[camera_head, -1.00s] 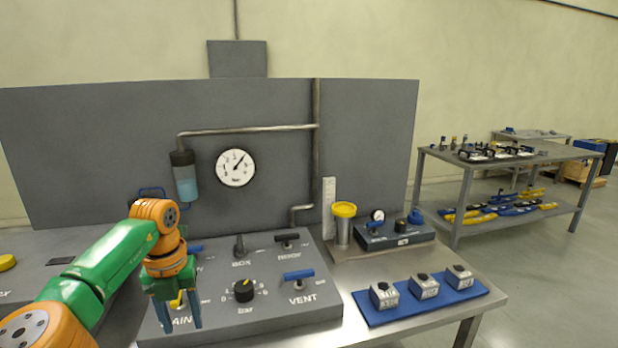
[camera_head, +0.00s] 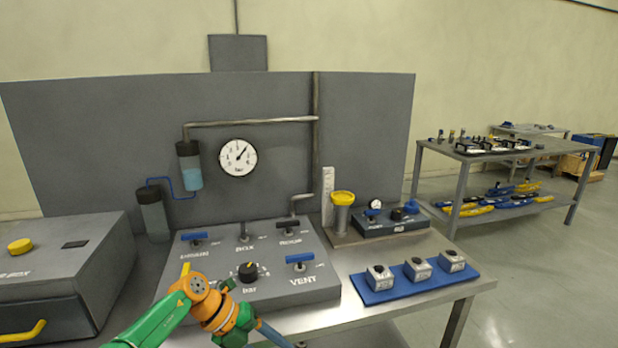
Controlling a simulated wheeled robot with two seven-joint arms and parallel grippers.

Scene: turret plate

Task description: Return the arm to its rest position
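My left arm, green and orange, comes in from the bottom left. Its wrist lies low in front of the grey control panel (camera_head: 215,262) and covers part of the panel's front left. My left gripper (camera_head: 272,334) points down and right at the bottom edge of the picture, by the bench's front edge. One blue-grey finger shows clearly; the other is hidden or cut off, so its opening does not show. No held object is visible. My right gripper is not in view.
The panel carries blue-handled valves, including the VENT valve (camera_head: 300,260), and a black bar knob (camera_head: 249,271). A yellow-handled grey box (camera_head: 98,255) stands left. A blue mat (camera_head: 405,289) with three small blocks lies right. Bare bench (camera_head: 345,263) lies between panel and mat.

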